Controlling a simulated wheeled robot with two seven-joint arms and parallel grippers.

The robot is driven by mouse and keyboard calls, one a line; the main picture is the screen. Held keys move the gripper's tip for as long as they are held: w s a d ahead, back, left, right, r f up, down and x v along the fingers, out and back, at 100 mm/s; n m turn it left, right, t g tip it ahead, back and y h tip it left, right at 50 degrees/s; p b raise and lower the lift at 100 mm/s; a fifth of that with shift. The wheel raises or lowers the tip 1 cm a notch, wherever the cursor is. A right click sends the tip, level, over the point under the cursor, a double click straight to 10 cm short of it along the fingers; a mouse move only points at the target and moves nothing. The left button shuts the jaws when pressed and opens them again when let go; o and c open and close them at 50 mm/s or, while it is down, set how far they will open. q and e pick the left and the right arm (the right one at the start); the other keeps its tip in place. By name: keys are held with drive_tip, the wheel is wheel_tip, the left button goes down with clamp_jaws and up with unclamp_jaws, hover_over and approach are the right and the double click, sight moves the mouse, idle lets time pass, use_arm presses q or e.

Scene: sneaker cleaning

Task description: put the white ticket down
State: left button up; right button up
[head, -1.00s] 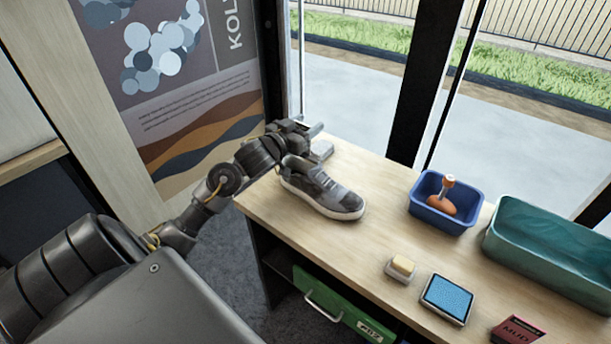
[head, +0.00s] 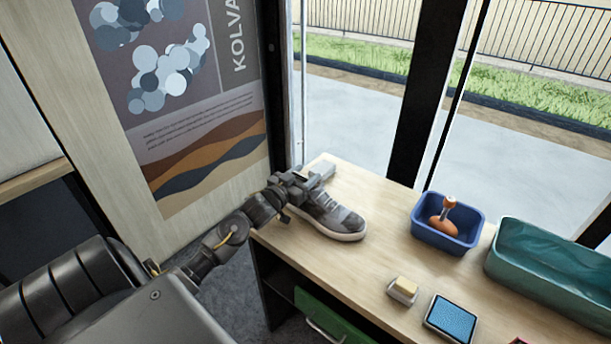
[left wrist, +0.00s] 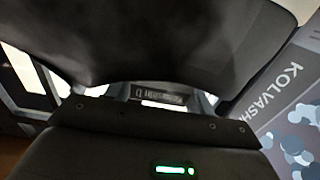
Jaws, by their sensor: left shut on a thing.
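My left gripper (head: 304,183) is at the heel end of a grey sneaker (head: 330,213), close to the table's back left corner. It is shut. The white ticket can hardly be made out; only a small pale strip (left wrist: 160,104) shows between the fingers in the left wrist view, and I take it to be the ticket. The head view does not show the ticket clearly. A large dark shape, too close to identify, fills the top of the left wrist view. My right gripper is out of view.
A light grey block (head: 322,168) lies behind the gripper. A blue bin (head: 447,238) holding an orange-handled tool, a teal tub (head: 550,268), a yellow block on a small dish (head: 403,290) and a blue pad (head: 451,319) stand to the right. The table (head: 375,255) is bare between.

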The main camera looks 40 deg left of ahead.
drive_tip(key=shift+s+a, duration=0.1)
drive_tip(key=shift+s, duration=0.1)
use_arm(q)
drive_tip(key=o, duration=0.9)
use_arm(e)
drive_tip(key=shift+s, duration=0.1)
use_arm(q)
drive_tip(key=shift+s, duration=0.25)
drive_tip(key=s+b, duration=0.2)
drive_tip(key=s, duration=0.9)
drive_tip(key=shift+s+d, duration=0.2)
drive_tip(key=shift+s, duration=0.1)
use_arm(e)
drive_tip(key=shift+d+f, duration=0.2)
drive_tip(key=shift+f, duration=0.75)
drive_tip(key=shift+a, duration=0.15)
